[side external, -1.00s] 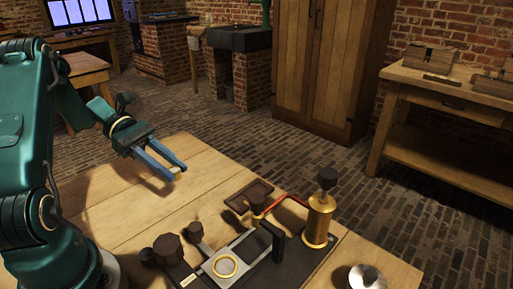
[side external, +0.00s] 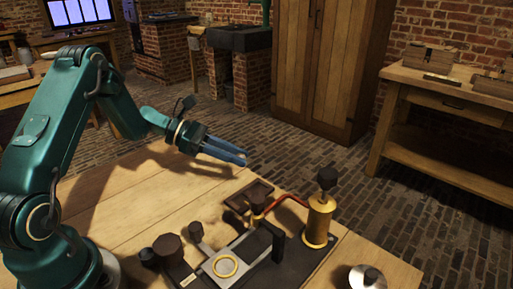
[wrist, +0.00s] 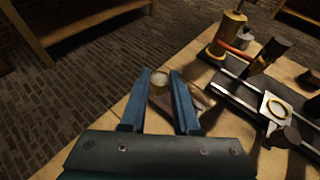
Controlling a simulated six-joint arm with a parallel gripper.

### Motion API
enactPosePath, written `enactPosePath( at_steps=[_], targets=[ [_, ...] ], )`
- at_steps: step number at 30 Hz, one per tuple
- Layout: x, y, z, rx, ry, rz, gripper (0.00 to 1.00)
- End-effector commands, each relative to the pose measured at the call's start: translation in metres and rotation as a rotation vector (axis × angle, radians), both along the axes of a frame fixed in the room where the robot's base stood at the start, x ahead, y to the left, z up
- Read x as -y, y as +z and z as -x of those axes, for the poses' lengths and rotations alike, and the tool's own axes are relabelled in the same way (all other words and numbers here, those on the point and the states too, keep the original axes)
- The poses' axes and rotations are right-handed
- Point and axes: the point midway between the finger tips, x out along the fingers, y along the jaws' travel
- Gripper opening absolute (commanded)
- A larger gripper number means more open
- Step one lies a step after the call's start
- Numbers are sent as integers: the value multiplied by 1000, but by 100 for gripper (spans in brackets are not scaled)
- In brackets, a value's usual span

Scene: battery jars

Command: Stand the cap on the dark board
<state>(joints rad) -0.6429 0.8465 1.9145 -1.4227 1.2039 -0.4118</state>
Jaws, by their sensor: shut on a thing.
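My gripper (side external: 240,158) is raised above the far edge of the wooden table, fingers pointing right. In the wrist view the gripper (wrist: 160,80) is shut on a small round brownish cap (wrist: 158,84) between the fingertips. The fingers mostly hide it in the side view. The dark board (side external: 242,203), a small square with a raised-looking rim, lies flat on the table below and slightly right of my gripper. Nothing stands on it. In the wrist view it is partly hidden behind the right finger.
Right of the board stand a brass cylinder with a black knob (side external: 319,222) and a red tube (side external: 290,200). A dark base carries a grey plate with a brass ring (side external: 225,265). A dark round knob (side external: 168,247) and a silver lidded jar (side external: 367,278) are nearer. The left tabletop is clear.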

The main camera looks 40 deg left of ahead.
Motion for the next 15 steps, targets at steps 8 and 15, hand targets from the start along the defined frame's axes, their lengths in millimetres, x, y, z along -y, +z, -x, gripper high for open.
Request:
enactPosePath(
  at_steps=[8,15],
  targets=[
    [36,-25,-20,1,-4,0,0],
    [38,-47,-21,-3,0,2,0]
  ],
)
